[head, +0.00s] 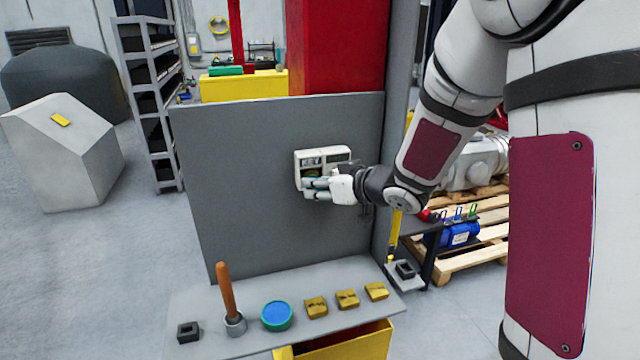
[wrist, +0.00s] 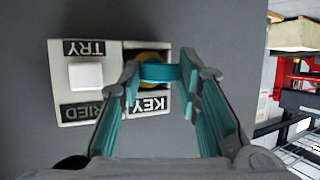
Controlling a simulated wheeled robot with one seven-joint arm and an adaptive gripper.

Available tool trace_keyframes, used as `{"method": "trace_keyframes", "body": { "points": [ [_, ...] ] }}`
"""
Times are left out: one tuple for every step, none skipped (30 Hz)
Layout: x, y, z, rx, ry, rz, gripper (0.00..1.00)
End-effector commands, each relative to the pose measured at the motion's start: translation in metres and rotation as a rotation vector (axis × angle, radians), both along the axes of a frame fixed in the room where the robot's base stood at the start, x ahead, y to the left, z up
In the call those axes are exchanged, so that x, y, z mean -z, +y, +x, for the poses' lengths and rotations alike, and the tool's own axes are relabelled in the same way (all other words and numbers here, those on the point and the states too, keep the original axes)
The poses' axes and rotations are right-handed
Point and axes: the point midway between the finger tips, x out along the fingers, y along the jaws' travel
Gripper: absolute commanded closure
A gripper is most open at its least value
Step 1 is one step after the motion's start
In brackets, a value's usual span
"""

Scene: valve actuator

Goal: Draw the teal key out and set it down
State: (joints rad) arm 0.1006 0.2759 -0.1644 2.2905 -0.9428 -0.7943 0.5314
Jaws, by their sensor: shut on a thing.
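The teal key (wrist: 160,72) is between my fingertips in the wrist view, in front of a yellow lock ring (wrist: 152,57) beside the KEY label. I cannot tell how deep it sits in the lock. The pale lock box (wrist: 82,100) has a white square button (wrist: 86,76) and a TRY label. It also shows in the head view (head: 311,156), fixed to the grey upright panel (head: 250,150). My gripper (head: 314,189) is shut on the key and faces the box; in the head view it hides the key.
A grey shelf (head: 255,344) below the panel holds a black block (head: 188,332), an orange-handled tool (head: 226,290) in a cup, a blue-topped round dish (head: 277,316) and three brass blocks (head: 347,299). A yellow bin (head: 340,346) stands under the shelf's front.

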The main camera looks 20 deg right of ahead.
Motion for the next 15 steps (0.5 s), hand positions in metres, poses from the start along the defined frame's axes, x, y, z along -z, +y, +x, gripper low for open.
{"method": "trace_keyframes", "body": {
  "points": [
    [0.000,0.000,-0.002,0.000,0.000,0.000,1.00],
    [-0.001,0.000,-0.003,0.000,0.000,0.000,1.00],
    [-0.001,0.000,-0.004,0.000,0.000,0.000,1.00],
    [0.000,0.000,-0.005,0.000,0.000,0.000,1.00],
    [0.000,0.000,-0.005,0.000,0.000,0.000,1.00],
    [0.000,0.000,-0.007,0.000,0.000,0.001,1.00],
    [0.000,0.000,-0.007,0.001,0.000,0.000,1.00],
    [0.000,0.000,-0.008,0.001,0.000,0.000,1.00],
    [0.000,0.000,-0.009,0.001,0.000,0.000,1.00],
    [0.000,0.000,-0.010,0.002,0.001,0.001,1.00],
    [0.000,0.000,-0.011,0.002,0.001,0.001,1.00],
    [0.000,0.000,-0.012,0.002,0.001,0.001,1.00],
    [0.000,0.000,-0.013,0.001,0.001,0.002,1.00],
    [0.000,0.000,-0.014,0.001,0.001,0.002,1.00],
    [0.000,0.000,-0.015,0.000,0.000,0.001,1.00]
  ]
}}
